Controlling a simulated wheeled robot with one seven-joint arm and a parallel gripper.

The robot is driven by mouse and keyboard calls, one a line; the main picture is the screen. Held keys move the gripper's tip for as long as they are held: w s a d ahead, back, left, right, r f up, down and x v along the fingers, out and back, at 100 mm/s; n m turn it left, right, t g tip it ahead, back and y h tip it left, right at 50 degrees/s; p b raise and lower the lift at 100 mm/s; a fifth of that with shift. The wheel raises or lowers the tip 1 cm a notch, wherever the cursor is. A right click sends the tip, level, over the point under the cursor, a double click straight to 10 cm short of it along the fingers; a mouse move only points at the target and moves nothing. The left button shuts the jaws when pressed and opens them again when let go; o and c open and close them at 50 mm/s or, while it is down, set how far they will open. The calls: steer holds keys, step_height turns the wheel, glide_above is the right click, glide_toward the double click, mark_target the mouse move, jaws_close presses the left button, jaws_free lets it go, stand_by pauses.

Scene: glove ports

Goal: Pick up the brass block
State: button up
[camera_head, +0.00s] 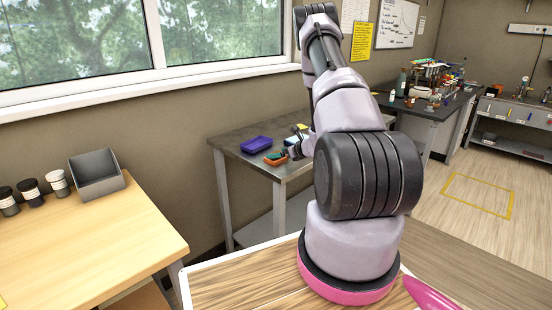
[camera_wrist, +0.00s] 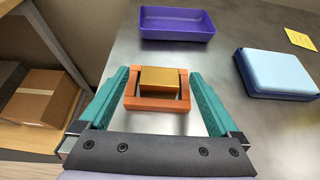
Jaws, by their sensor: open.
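The brass block (camera_wrist: 163,80) sits in a small orange holder (camera_wrist: 158,103) with raised walls, on a grey metal table (camera_wrist: 130,50). My gripper (camera_wrist: 160,74) is open, its two teal fingers apart on the left and right of the holder in the wrist view. Nothing is held between them. Whether the fingers touch the holder or hang above it I cannot tell. In the head view my gripper (camera_head: 290,150) is small over the metal table, beside the orange holder (camera_head: 270,162); the block is too small to make out there.
A purple tray (camera_wrist: 177,23) lies beyond the holder. A blue case with a light lid (camera_wrist: 282,70) lies to the right, near a yellow note (camera_wrist: 300,39). A wooden table (camera_head: 90,240) carries a grey bin (camera_head: 97,178) and jars.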

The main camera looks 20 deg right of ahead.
steer(key=shift+w+f, duration=0.15)
steer(key=shift+w, duration=0.1)
jaws_close()
